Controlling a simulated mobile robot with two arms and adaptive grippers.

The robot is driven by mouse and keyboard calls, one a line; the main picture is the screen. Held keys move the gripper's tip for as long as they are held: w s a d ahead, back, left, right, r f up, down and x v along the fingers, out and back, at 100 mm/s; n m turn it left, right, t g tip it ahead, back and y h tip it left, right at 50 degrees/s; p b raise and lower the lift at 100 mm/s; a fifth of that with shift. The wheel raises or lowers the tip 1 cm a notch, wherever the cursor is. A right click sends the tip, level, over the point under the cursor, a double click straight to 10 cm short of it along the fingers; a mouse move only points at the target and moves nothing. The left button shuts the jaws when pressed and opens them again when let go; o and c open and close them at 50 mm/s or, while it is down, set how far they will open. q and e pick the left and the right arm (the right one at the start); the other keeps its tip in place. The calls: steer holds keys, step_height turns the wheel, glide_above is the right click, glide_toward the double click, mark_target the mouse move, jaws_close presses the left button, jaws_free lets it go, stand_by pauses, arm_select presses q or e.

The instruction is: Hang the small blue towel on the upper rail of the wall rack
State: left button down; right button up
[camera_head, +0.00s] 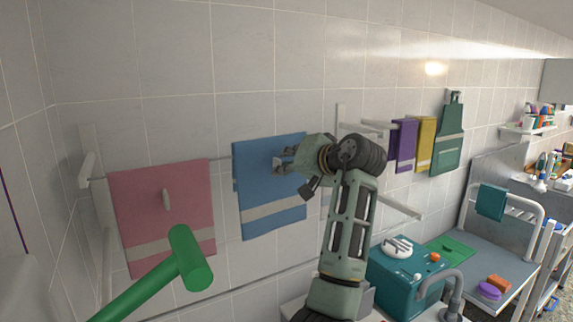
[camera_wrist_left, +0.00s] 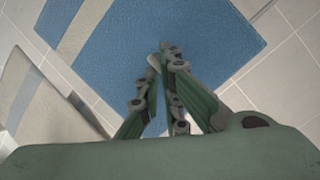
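The blue towel (camera_head: 262,190), with a pale stripe near its lower edge, hangs over the upper rail (camera_head: 223,158) of the wall rack, right of a pink towel (camera_head: 160,205). A strip of its back layer shows at its left edge. My left gripper (camera_head: 280,164) is at the upper right of its front face. In the left wrist view the blue towel (camera_wrist_left: 110,65) spreads behind the left gripper (camera_wrist_left: 163,52), whose fingertips come together. I cannot tell whether cloth is pinched between them. My right gripper is not in view.
A bright green bar with a thick end (camera_head: 190,258) stands in front of the pink towel. Purple (camera_head: 405,145) and yellow (camera_head: 425,140) towels hang right of my arm. A teal box (camera_head: 400,280) and a grey tap (camera_head: 450,290) are at the lower right.

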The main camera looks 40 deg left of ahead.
mark_target(275, 186)
arm_select(q)
step_height(275, 186, down, 3)
steer(key=shift+r+b, duration=0.1)
steer(key=shift+b, duration=0.7)
steer(key=c, duration=1.9)
jaws_free()
steer(key=shift+a, duration=0.2)
steer(key=shift+o, duration=0.7)
steer(key=shift+d, duration=0.1)
steer(key=shift+o, duration=1.4)
